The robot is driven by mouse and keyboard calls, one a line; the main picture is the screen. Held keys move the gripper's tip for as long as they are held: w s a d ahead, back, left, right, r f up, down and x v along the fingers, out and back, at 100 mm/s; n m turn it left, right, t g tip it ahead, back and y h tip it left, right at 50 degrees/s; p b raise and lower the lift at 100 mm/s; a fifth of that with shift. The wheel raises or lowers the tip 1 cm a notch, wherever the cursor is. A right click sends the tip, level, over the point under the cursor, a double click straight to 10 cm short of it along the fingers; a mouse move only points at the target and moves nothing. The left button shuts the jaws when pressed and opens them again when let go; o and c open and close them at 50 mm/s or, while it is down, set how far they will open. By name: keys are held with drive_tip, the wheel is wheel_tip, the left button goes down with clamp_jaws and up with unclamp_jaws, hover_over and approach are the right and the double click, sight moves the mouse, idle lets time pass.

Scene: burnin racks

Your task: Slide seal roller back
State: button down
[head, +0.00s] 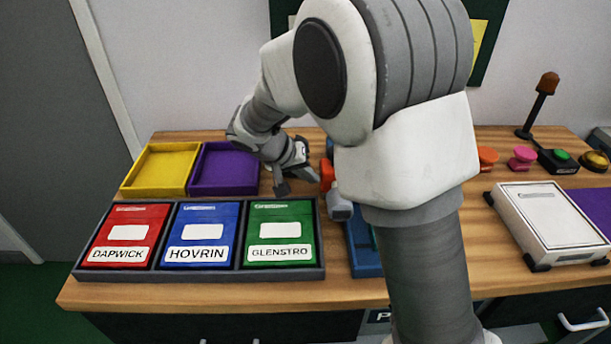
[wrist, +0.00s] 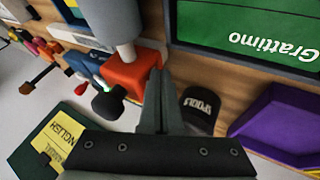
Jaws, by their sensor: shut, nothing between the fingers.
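What looks like the seal roller is an orange-red block with a pale grey cylinder. In the head view the orange block (head: 327,174) and the cylinder (head: 340,206) show beside my arm, above a blue base (head: 362,250). In the wrist view the orange block (wrist: 135,75) and the cylinder (wrist: 110,22) are left of the fingers. My gripper (head: 283,187) is shut and empty, just left of the block. Its fingers (wrist: 160,95) are together in the wrist view, close beside the block; I cannot tell whether they touch. My arm hides much of the blue base.
A rack (head: 200,273) with red, blue and green labelled boxes lies at front left. Yellow (head: 160,168) and purple (head: 225,170) trays stand behind it. A black SPOOLS container (wrist: 200,108) is near the fingers. A white panel (head: 550,222) lies right, by several coloured knobs.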

drive_tip(key=d+b, duration=0.5)
drive_tip(key=d, duration=2.2)
drive_tip(key=shift+d, duration=0.35)
drive_tip(key=shift+d+r, duration=0.1)
drive_tip(key=shift+d, duration=0.05)
